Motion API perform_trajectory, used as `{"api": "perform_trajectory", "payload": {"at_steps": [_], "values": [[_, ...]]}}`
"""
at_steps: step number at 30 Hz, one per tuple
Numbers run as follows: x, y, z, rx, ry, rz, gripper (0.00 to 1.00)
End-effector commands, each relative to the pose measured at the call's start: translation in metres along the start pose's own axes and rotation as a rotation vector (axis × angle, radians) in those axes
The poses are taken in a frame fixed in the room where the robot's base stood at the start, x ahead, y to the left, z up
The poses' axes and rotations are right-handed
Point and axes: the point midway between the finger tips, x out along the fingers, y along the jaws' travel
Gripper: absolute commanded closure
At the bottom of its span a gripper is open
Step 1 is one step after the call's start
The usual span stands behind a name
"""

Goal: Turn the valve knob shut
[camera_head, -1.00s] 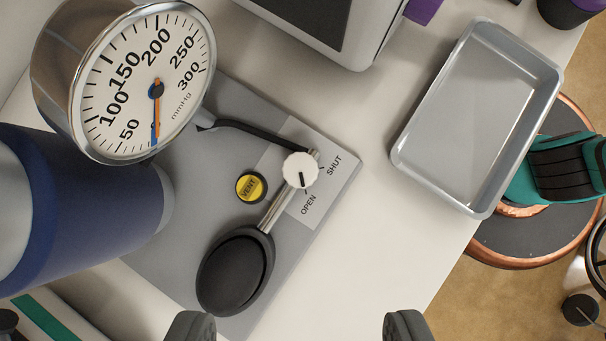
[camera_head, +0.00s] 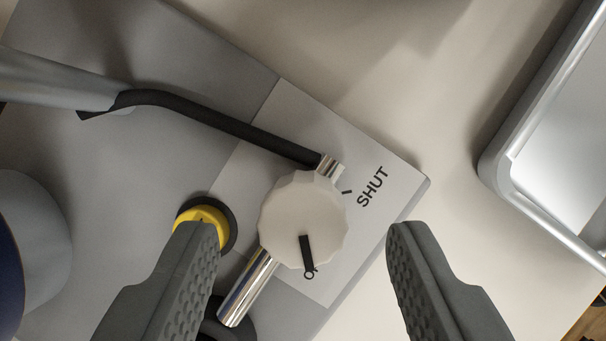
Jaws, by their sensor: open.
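The white faceted valve knob (camera_head: 300,212) sits on a metal pipe on the grey panel, in the middle of the view. Its black pointer mark points down, toward the partly covered OPEN label. The SHUT label (camera_head: 373,187) and a short tick lie to the knob's upper right. My gripper (camera_head: 303,235) is open, with one finger on each side of the knob and a gap on both sides. The left finger partly covers the yellow vent button (camera_head: 203,222). I cannot tell how high the fingertips are above the panel.
A black hose (camera_head: 215,122) runs from the gauge's stem to the knob's pipe. A metal tray (camera_head: 500,165) stands at the right. A blue cylinder (camera_head: 10,265) is at the left edge. The dark bulb at the bottom is mostly hidden. White tabletop between panel and tray is clear.

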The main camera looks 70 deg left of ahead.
Motion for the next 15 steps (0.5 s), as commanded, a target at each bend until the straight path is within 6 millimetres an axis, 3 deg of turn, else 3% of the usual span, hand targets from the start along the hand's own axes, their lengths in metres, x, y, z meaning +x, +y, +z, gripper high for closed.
{"api": "perform_trajectory", "payload": {"at_steps": [6, 15], "values": [[0.016, 0.000, 0.000, 0.000, 0.000, 0.000, 0.49], [0.018, 0.000, 0.000, 0.000, 0.000, 0.000, 0.49]]}}
